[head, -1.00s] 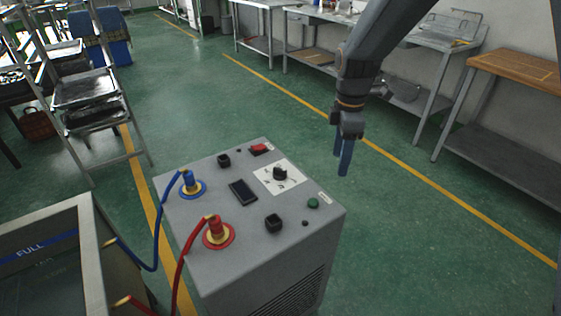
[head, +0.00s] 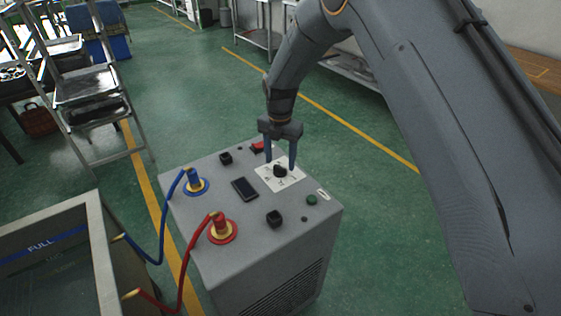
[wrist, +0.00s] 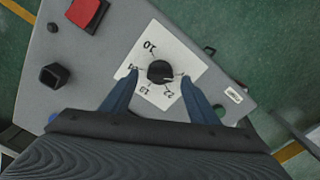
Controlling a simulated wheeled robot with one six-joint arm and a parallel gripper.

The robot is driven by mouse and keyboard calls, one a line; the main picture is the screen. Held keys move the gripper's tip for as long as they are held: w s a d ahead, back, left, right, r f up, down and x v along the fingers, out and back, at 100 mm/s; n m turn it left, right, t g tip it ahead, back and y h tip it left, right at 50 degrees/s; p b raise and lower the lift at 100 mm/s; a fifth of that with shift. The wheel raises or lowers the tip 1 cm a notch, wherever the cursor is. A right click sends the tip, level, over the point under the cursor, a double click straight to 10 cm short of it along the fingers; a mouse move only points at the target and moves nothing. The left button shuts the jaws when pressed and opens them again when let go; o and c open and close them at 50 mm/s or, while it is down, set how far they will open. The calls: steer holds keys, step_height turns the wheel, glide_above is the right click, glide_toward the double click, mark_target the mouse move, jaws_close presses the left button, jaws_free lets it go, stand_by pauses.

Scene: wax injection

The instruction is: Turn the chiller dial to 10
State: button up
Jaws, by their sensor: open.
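The chiller (head: 262,236) is a grey box with a sloping-looking flat top panel. Its dial (head: 280,170) is a black knob on a white scale plate (head: 266,181). In the wrist view the dial (wrist: 160,72) sits at the middle of the plate, with numbers including 10 and 22 around it. My gripper (head: 281,165) is open, pointing down over the plate, with one blue finger on each side of the dial. In the wrist view the fingers (wrist: 159,90) flank the knob with gaps; I cannot tell their exact height. The pointer's reading is unclear.
A red switch (head: 257,147), black knobs (head: 274,218), a dark display (head: 245,188) and a green button (head: 311,200) share the panel. Blue (head: 196,183) and red (head: 222,230) hose fittings stand at its left. A FULL-marked tank (head: 50,255) is at lower left.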

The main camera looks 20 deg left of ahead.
mark_target(280, 170)
steer(key=shift+f, duration=1.05)
steer(key=shift+c, duration=0.2)
steer(key=c, duration=1)
